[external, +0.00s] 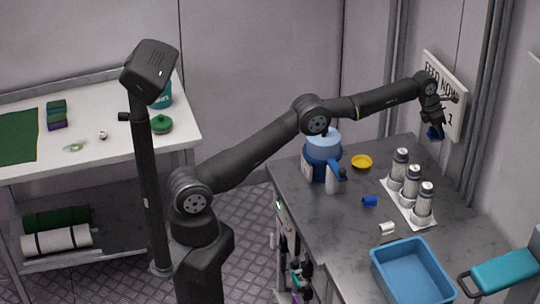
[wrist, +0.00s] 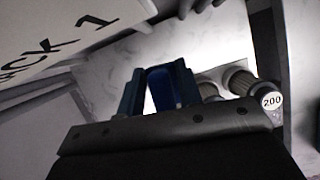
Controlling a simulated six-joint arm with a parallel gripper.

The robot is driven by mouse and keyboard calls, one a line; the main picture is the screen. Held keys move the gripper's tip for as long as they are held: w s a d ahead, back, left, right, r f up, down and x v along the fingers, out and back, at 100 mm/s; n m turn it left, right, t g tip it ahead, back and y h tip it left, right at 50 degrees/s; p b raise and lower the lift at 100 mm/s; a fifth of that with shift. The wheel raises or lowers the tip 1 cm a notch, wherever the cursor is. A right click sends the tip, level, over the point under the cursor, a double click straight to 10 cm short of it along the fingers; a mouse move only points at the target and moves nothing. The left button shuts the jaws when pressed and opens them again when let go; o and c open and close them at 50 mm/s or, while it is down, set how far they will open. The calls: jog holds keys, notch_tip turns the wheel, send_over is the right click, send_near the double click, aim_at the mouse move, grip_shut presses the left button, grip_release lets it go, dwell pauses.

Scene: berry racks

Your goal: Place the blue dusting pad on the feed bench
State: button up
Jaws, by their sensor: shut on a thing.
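My gripper (external: 437,122) is raised above the back right of the grey bench, close to the wall sign. It is shut on a dark blue thing (external: 434,132), which seems to be the blue dusting pad. In the wrist view the blue pad (wrist: 162,90) sits between the two fingers, with part of it hidden by the gripper body. The pad is held clear of the grey-topped bench (external: 325,225), which stands beneath the sign; I take this to be the feed bench.
A white tray with several numbered shakers (external: 411,187) stands below my gripper. The wall sign (external: 447,95) is close.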

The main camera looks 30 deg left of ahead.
jog(key=shift+r, duration=0.95)
jog(key=s+d+m, duration=0.1)
jog(key=s+d, duration=0.4)
jog(key=s, duration=0.3)
jog(key=s+d+m+g, duration=0.15)
jog(key=s+d, duration=0.25)
jog(key=s, duration=0.4)
jog(key=s+d+m, duration=0.2)
jog(key=s+d, duration=0.3)
jog(key=s, duration=0.3)
jog(key=s+d+m+g+h, duration=0.1)
jog(key=s+d+m, duration=0.2)
jog(key=s, duration=2.2)
jog(key=w+f, duration=0.4)
jog(key=w+d+f, duration=0.1)
jog(key=w+f, duration=0.2)
jog(key=w+d+f, duration=0.1)
jog(key=w+f, duration=0.3)
jog(key=shift+w+d+f, duration=0.1)
jog(key=shift+w+f, duration=0.2)
jog(key=shift+w+d+f, duration=0.1)
jog(key=shift+w+f, duration=0.15)
jog(key=shift+w, duration=0.1)
jog(key=shift+f, duration=1.95)
